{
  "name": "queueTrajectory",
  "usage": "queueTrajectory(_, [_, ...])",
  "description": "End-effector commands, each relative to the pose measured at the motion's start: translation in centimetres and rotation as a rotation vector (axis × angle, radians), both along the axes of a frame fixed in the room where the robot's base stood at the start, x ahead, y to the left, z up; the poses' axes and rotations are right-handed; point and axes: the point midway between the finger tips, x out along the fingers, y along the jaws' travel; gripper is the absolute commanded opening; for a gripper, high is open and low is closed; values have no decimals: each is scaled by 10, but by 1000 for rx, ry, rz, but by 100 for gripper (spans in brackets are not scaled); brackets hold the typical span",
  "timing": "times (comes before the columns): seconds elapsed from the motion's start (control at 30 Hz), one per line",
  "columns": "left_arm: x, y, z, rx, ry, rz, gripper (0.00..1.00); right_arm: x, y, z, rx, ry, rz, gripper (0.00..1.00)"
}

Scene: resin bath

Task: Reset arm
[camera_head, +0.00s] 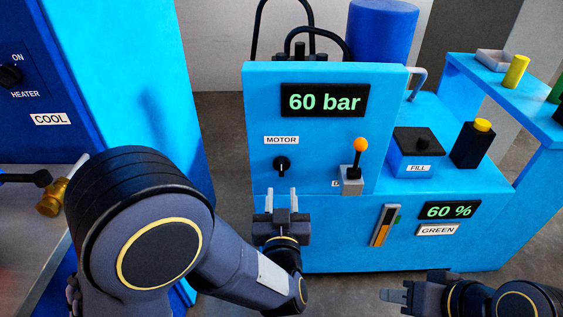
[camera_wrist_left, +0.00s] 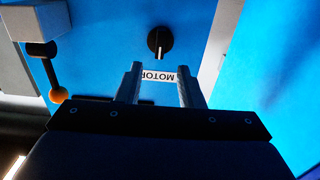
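My left gripper (camera_head: 281,201) is in front of the blue machine's front panel (camera_head: 215,0), below the black motor knob (camera_head: 282,164). Its two fingers are apart with nothing between them. In the left wrist view, my left gripper (camera_wrist_left: 159,88) shows its fingers spread, with the motor knob (camera_wrist_left: 160,41) and the MOTOR label (camera_wrist_left: 158,76) beyond them; the picture is upside down. My right gripper (camera_head: 388,296) is at the bottom right, in front of the machine, pointing left. Its fingers look close together, and I cannot tell whether they are shut.
The panel has a 60 bar display (camera_head: 325,101) and an orange-knobbed lever (camera_head: 360,146). To the right are a FILL box (camera_head: 418,150), a black bottle with yellow cap (camera_head: 473,145) and a 60 % display (camera_head: 449,210). A dark blue heater cabinet (camera_head: 40,80) stands left.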

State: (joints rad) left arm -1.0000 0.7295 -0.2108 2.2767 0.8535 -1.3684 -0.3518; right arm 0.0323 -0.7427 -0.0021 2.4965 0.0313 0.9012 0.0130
Motion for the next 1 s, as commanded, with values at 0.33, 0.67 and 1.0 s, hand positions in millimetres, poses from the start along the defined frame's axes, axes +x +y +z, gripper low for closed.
queueTrajectory(0.33, [15,25,4,-174,180,-63,34,0,0,0,0,0,0,36])
queueTrajectory(0.67, [-35,102,29,-452,584,-302,34,0,0,0,0,0,0,36])
queueTrajectory(1.0, [-146,173,15,-405,888,-289,34,0,0,0,0,0,0,36])
